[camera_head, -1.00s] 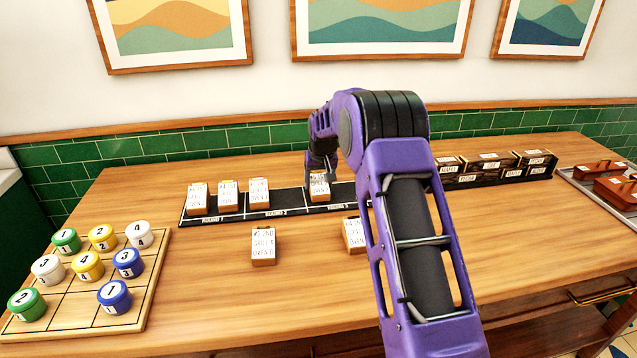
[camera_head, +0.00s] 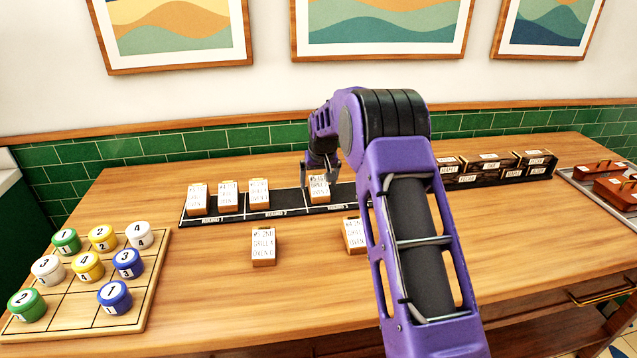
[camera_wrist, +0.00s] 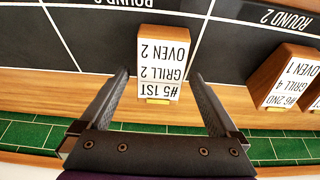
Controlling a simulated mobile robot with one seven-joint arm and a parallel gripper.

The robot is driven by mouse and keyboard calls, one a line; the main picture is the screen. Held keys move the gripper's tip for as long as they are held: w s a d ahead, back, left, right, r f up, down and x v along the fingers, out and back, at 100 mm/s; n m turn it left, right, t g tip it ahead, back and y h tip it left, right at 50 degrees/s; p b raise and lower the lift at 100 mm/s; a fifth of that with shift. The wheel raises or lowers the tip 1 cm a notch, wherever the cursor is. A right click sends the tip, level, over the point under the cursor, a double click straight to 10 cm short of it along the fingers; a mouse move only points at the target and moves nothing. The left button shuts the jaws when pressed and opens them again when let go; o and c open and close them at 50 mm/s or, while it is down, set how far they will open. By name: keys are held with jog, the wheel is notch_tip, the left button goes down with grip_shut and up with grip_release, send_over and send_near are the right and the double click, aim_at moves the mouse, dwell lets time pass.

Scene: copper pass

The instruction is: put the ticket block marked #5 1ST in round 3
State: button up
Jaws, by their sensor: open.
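The ticket block marked #5 1ST, GRILL 2, OVEN 2 (camera_wrist: 163,58) stands in the section of the black rail (camera_head: 287,211) labelled as round 3. It shows in the head view (camera_head: 319,189) too. In the wrist view a white line lies on each side of the block. My gripper (camera_wrist: 160,78) is open, with its fingers apart and a gap on both sides of the block. In the head view my gripper (camera_head: 320,176) is just behind and above the block.
A block marked #6 2ND (camera_wrist: 292,78) stands in the round 2 section, with more blocks to its left in the head view. Two blocks (camera_head: 264,246) stand on the counter before the rail. A board with numbered discs (camera_head: 65,325) is at left, dark boxes (camera_head: 490,168) at right.

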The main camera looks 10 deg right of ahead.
jog(key=v, duration=1.1)
jog(key=shift+r, duration=0.2)
jog(key=shift+s, duration=0.15)
